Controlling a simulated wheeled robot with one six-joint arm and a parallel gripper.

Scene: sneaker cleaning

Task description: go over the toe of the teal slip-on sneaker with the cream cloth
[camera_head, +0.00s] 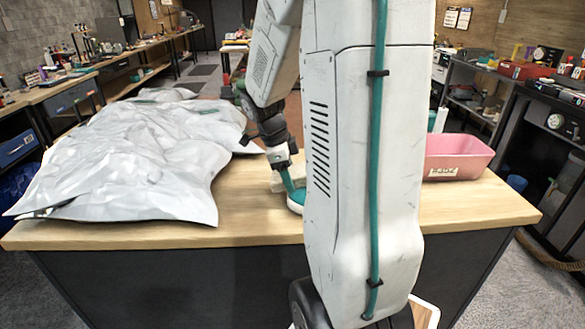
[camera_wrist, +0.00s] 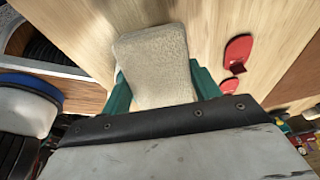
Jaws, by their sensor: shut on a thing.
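My gripper (camera_head: 287,181) is low over the bench, just left of my white arm column. In the wrist view its teal fingers (camera_wrist: 160,80) are shut on the cream cloth (camera_wrist: 152,62), a folded pad that sticks out past the fingertips. The cloth (camera_head: 277,185) also shows as a pale patch beside the gripper in the head view. A teal shape with a white edge, seemingly the teal sneaker (camera_head: 296,201), lies just below the gripper. My arm hides most of it, and I cannot tell whether the cloth touches it.
Crumpled grey sheeting (camera_head: 130,155) covers the left of the wooden bench (camera_head: 250,222). A pink labelled tub (camera_head: 457,157) stands at the right. The bench front left of my column is clear. Red flat objects (camera_wrist: 238,50) lie on wood in the wrist view.

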